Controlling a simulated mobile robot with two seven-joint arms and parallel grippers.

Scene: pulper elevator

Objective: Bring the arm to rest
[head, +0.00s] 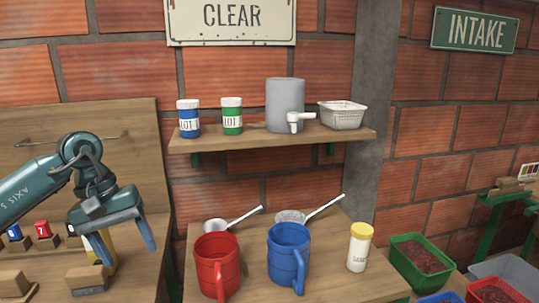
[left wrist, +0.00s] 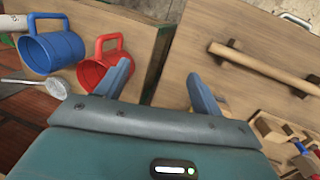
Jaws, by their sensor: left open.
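My left gripper (head: 122,243) hangs over the left bench in the head view, its blue-grey fingers pointing down. In the left wrist view the two fingers (left wrist: 160,82) stand wide apart with nothing held between them. The arm comes in from the left and bends at the wrist. A yellow object (head: 100,250) stands behind the fingers, partly hidden; I cannot tell whether they touch it. My right gripper is not in view.
A red mug (head: 217,266) and blue mug (head: 288,253) stand on the middle bench, right of the gripper. A yellow-capped shaker (head: 359,247) stands farther right. Wooden blocks (head: 87,279) lie on the left bench. A shelf (head: 270,140) holds jars and a grey dispenser.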

